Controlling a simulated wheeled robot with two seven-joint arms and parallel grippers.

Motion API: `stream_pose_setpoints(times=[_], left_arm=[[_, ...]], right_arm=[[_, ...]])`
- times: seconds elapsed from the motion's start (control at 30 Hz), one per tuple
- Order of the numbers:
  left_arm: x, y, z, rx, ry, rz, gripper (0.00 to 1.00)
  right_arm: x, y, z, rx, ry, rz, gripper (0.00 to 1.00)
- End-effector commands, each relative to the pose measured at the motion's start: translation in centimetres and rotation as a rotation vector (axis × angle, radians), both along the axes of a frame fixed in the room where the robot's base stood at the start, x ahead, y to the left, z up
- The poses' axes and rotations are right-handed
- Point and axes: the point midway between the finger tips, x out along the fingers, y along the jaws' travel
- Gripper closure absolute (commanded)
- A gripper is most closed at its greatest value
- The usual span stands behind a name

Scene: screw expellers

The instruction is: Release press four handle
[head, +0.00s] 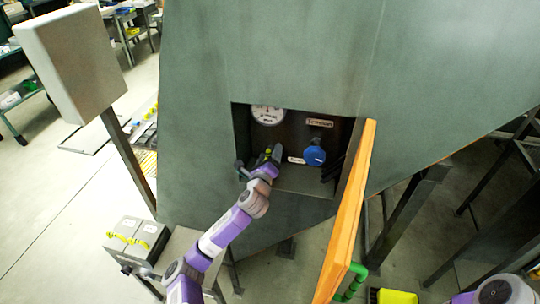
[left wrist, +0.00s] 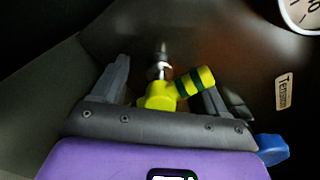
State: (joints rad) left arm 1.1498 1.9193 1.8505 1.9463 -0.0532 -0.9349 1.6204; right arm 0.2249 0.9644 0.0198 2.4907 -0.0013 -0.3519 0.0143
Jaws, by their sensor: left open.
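A yellow-green handle (left wrist: 182,88) with dark bands sits on a metal stem inside a recess in the large green machine. In the left wrist view it lies between the two fingers of my left gripper (left wrist: 165,85). The fingers are apart, one on each side of it. In the head view my left gripper (head: 258,163) reaches into the lower left of the recess and mostly hides the handle. A blue knob (head: 314,156) is to its right. My right gripper is not in view; only part of my right arm shows at the bottom right.
A round white gauge (head: 268,115) is at the top left of the recess, with a label plate (head: 319,122) to its right. An orange door panel (head: 348,215) stands open along the recess's right edge. A grey box (head: 72,60) on a post stands at the left.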

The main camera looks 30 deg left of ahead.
Motion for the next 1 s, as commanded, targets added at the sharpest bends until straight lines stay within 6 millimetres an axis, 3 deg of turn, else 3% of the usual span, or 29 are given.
stream_pose_setpoints(times=[0.5,1.0], left_arm=[[-6.5,-1.5,0.0,-0.002,0.0,0.001,0.27],[-7.1,-1.6,0.0,-0.002,0.0,0.0,0.27]], right_arm=[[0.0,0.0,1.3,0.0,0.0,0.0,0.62],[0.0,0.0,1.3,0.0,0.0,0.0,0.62]])
